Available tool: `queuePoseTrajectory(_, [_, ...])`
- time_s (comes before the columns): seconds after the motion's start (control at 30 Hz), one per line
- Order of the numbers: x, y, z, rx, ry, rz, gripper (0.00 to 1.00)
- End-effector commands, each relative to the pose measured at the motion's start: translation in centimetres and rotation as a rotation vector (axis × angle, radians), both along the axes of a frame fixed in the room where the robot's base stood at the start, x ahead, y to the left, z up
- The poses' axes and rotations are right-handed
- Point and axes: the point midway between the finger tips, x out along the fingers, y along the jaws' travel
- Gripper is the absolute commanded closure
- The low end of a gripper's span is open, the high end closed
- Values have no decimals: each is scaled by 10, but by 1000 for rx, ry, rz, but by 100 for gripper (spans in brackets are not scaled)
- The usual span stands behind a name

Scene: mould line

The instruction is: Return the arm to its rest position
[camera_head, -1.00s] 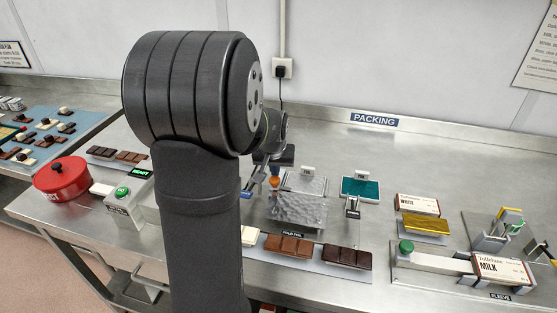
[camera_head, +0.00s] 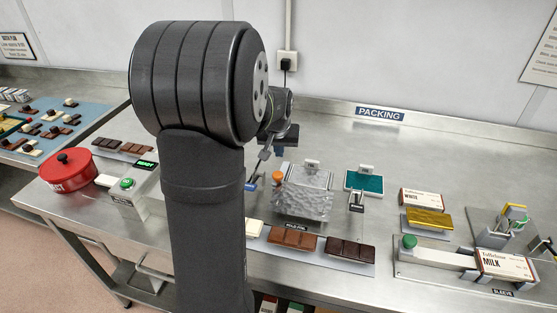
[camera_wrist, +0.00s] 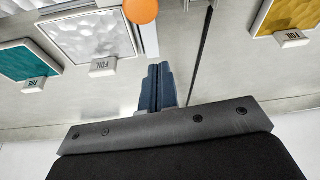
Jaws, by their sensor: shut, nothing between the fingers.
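My gripper shows in the wrist view (camera_wrist: 157,88) with its two dark blue fingers together and nothing between them. In the head view my arm's big dark joint and link stand in front of the bench's middle. Only the dark wrist end shows past the joint's right side, above the bench, and the fingertips are hard to make out there. The silver foil stack (camera_wrist: 88,36) with its FOIL tag lies beyond the fingers to the left in the wrist view, and an orange ball (camera_wrist: 141,10) is near it.
The steel bench carries a red pot (camera_head: 68,171), a green-button box (camera_head: 127,190), chocolate bars (camera_head: 292,238), teal foil (camera_head: 364,181), gold foil (camera_head: 429,218) and a MILK sleeve (camera_head: 506,265). The wall with the PACKING sign (camera_head: 380,114) is behind. Bare steel lies right of the teal foil.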

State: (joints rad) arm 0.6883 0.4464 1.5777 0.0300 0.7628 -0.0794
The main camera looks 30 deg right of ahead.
Motion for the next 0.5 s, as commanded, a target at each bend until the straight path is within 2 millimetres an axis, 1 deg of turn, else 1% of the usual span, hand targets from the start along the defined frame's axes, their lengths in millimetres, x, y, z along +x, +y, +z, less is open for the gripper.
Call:
queuePoseTrajectory(0.03, [-3, 2, 12, -4, -3, 0, 100])
queuePoseTrajectory(0.23, [-14, 10, 49, -3, -4, -1, 100])
queuePoseTrajectory(0.4, [-20, 14, 68, -1, -3, -1, 100])
queuePoseTrajectory(0.5, [-22, 15, 73, -1, -2, -1, 100])
